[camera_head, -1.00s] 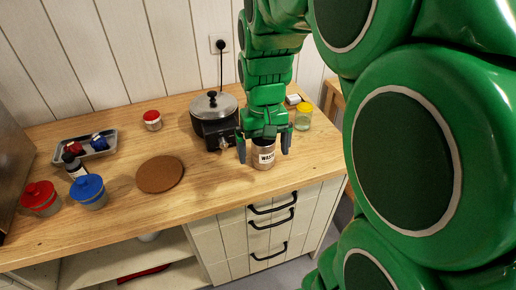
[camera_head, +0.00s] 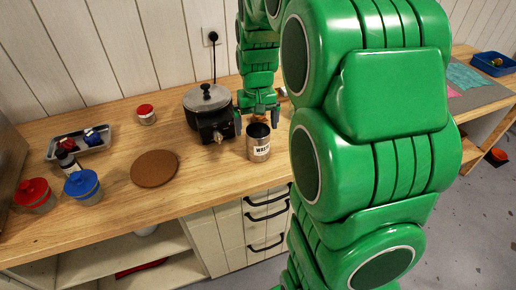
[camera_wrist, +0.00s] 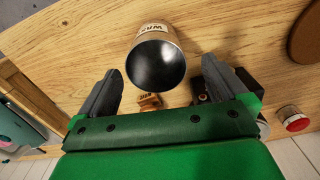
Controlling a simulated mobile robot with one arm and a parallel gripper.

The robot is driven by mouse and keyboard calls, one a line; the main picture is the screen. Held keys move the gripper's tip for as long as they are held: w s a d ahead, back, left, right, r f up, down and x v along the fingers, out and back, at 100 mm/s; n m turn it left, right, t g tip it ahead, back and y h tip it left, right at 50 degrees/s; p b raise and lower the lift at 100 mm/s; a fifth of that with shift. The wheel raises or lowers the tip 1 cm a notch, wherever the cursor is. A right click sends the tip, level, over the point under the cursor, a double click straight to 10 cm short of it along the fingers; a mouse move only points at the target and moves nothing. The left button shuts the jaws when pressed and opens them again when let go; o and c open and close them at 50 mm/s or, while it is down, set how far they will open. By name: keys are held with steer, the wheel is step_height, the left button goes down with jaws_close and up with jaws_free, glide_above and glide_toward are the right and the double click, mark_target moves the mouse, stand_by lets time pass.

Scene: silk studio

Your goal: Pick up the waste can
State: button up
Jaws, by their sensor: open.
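The waste can (camera_head: 259,148) is a small metal cylinder with a white label reading "WAST", upright on the wooden counter near its front edge. Its dark open mouth faces up. In the wrist view the can (camera_wrist: 157,62) appears just beyond and between the fingertips. My gripper (camera_head: 257,122) points down with its fingers spread, above and behind the can in the head view. Its two dark fingers also show in the wrist view (camera_wrist: 160,82), with nothing held between them. My arm covers part of the counter's right side.
A black cooker with a lid (camera_head: 208,100) stands close left of the can. A small brown object (camera_wrist: 150,103) sits behind it. A cork mat (camera_head: 155,168), red-lidded jar (camera_head: 146,115), tray (camera_head: 90,148), red pot (camera_head: 34,195) and blue pot (camera_head: 82,187) lie further left.

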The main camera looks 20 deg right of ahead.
mark_target(258, 134)
steer(key=shift+d+f, duration=0.15)
steer(key=shift+f, duration=1.2)
steer(key=shift+d+f, duration=0.1)
steer(key=shift+f, duration=1.2)
steer(key=shift+c, duration=0.3)
steer(key=shift+w+r, duration=0.1)
steer(key=c, duration=1.7)
steer(key=shift+r, duration=0.2)
steer(key=shift+r, duration=1.45)
steer(key=shift+s+a+r, duration=0.35)
steer(key=shift+s+r, duration=1.25)
steer(key=shift+s, duration=0.65)
steer(key=shift+s+a+r, duration=0.3)
steer(key=shift+s+r, duration=1.3)
steer(key=shift+s, duration=0.7)
steer(key=shift+s+a+r, duration=0.35)
steer(key=shift+s+r, duration=1.25)
steer(key=shift+s, duration=0.65)
